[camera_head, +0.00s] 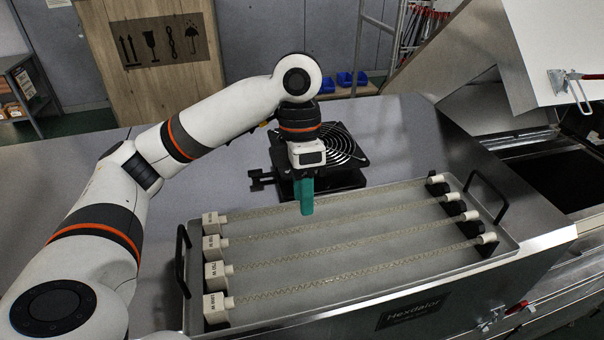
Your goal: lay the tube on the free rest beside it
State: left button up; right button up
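A grey metal tray (345,300) holds several long, thin, clear tubes lying side by side, among them the front tube (350,273) and the back tube (370,192). White labelled blocks stand at their left ends, such as the front block (215,307). Small black rests (470,218) stand along the right side. My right gripper is out of view.
A black fan (343,146) stands on the metal surface behind the tray, close to my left gripper. Black handles rise at the tray's left (183,261) and right (487,197) ends. A raised lid (555,45) is at the upper right. The surface left of the tray is clear.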

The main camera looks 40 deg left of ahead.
pick_arm(q)
jog(key=v, duration=0.4)
jog(key=shift+r, duration=0.3)
dwell(0.4)
